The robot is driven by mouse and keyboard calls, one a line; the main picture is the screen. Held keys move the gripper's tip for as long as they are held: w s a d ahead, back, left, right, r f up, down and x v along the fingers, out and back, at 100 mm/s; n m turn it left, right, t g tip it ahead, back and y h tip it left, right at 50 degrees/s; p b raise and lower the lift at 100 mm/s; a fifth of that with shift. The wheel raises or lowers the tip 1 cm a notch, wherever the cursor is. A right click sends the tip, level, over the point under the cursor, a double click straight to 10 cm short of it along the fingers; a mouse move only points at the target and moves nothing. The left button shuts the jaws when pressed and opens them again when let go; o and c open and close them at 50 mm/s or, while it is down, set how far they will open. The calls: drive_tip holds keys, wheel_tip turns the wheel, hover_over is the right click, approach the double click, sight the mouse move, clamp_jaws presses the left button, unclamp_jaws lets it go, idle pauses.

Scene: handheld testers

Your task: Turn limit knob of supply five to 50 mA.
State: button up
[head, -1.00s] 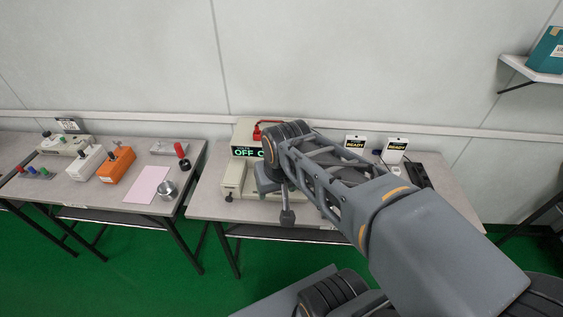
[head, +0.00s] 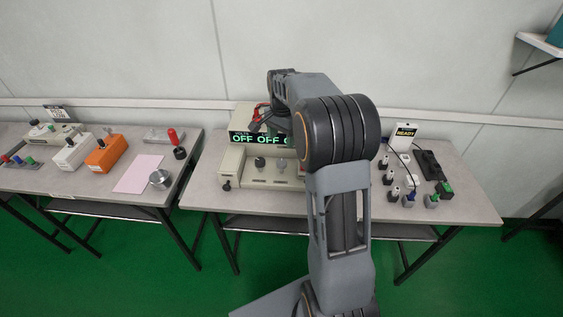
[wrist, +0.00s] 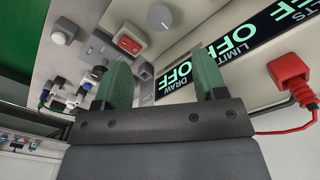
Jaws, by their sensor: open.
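A beige supply (head: 236,180) stands on the middle table in the head view, its dark display (head: 243,138) showing green OFF readings. Two knobs (head: 259,163) (head: 281,164) sit on its lower front. In the wrist view the tilted display (wrist: 235,45) shows LIMIT and DRAW, with OFF readings. Beside it are a grey knob (wrist: 160,15), a second grey knob (wrist: 145,72) and a red rocker switch (wrist: 129,41). My gripper (wrist: 162,80) is open and empty, its green fingers apart near the second knob; I cannot tell the depth gap. No supply number or dial scale is legible.
A red plug with a cable (wrist: 290,80) sits close to the right finger. Several small plugs, a READY tester (head: 405,135) and a black strip (head: 432,165) stand right of my arm. The left table holds an orange box (head: 107,153) and pink sheet (head: 138,173).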

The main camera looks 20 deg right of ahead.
sight(282, 161)
wheel_tip(282, 161, down, 10)
drive_tip(key=shift+f+b, duration=0.25)
drive_tip(key=shift+b, duration=0.05)
idle(0.3)
drive_tip(key=c, duration=0.9)
